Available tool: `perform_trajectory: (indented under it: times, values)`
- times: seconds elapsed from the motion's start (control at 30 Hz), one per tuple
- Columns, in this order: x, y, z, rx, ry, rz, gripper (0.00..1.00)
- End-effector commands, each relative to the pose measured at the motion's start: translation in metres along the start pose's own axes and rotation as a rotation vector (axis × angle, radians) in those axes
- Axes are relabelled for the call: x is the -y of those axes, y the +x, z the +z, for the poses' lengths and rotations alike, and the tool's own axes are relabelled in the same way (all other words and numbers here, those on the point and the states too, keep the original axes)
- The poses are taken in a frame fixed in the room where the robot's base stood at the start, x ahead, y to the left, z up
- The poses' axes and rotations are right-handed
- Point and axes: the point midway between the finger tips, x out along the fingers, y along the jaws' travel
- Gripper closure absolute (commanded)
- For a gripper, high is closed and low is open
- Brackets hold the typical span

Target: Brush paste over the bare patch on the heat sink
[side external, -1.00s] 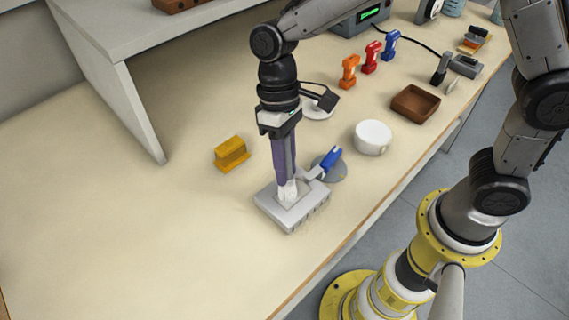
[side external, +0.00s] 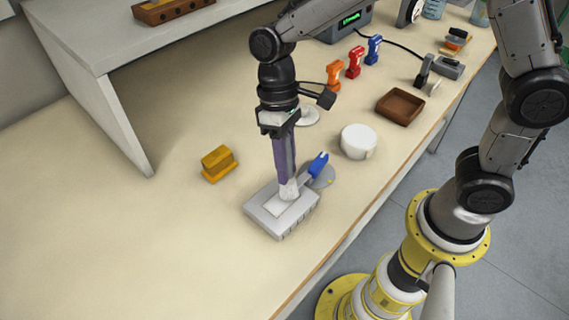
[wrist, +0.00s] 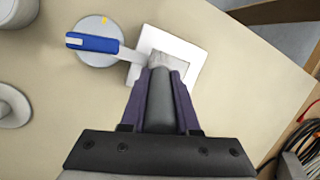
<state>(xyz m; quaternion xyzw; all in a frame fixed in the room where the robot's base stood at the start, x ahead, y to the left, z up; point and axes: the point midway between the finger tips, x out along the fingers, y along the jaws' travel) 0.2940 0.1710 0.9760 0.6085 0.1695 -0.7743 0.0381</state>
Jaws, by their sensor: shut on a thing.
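The heat sink (side external: 262,210) is a pale grey finned block lying flat on the bench; its top also shows in the wrist view (wrist: 189,62). A lighter rectangular area (side external: 277,208) shows on its top; I cannot tell bare surface from paste. My gripper (side external: 287,178), with purple fingers, is shut on a brush, whose dark grey handle (wrist: 160,105) shows between the fingers in the wrist view. The brush points down, and its pale bristles (side external: 289,190) are at the heat sink's top, seemingly touching. The fingers hide part of the handle.
A blue-handled clamp-like tool (wrist: 92,43) on a round grey base reaches to the heat sink's edge. A yellow block (side external: 218,163), a white round container (side external: 358,141) and a brown tray (side external: 400,105) stand around. Orange, red and blue items stand behind.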

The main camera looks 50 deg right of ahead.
Motion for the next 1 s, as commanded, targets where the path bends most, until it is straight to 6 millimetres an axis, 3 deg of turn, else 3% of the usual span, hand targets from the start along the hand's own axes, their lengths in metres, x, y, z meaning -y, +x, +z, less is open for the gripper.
perform_trajectory:
  times: [0.27,0.73,1.0]
  values:
    - [-0.007,-0.002,0.003,0.001,0.0,0.001,1.0]
    - [0.015,0.003,-0.005,0.0,-0.001,0.0,1.0]
    - [0.006,0.001,-0.002,0.0,0.003,0.0,1.0]
